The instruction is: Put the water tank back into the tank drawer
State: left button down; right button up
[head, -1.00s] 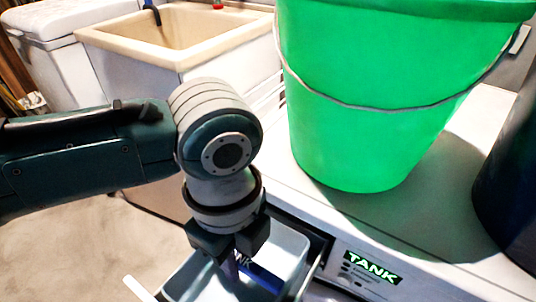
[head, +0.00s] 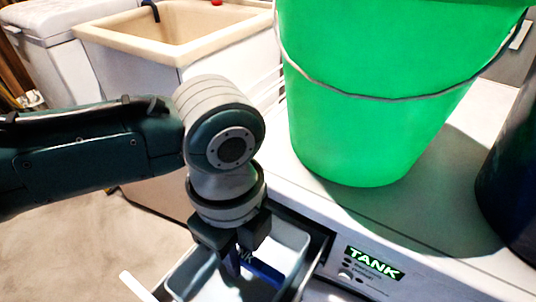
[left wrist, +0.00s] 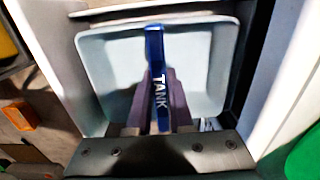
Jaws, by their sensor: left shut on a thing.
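The water tank (head: 292,238) is a pale grey-blue open tub with a blue handle (head: 262,272) across it, marked TANK. My left gripper (head: 234,262) is shut on this handle from above. In the left wrist view the handle (left wrist: 155,45) runs between the fingers (left wrist: 152,110), over the tank (left wrist: 105,60). The tank drawer (head: 137,287) shows as a white front edge and a dark opening beside the tank, low on the white machine. The tank is at the drawer, within its sides as seen from above. Whether it rests on the drawer floor is hidden. My right gripper is out of view.
The machine's front has a lit TANK label (head: 375,262) and small knobs beside the drawer. A large green bucket (head: 385,110) stands on the machine top, with a dark round container (head: 512,180) at right. A beige sink (head: 175,40) stands behind.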

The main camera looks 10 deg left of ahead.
pick_arm(q)
jog(key=c, duration=0.7)
grip_release()
notch_tip(320, 180, up, 10)
jog(key=p, duration=1.1)
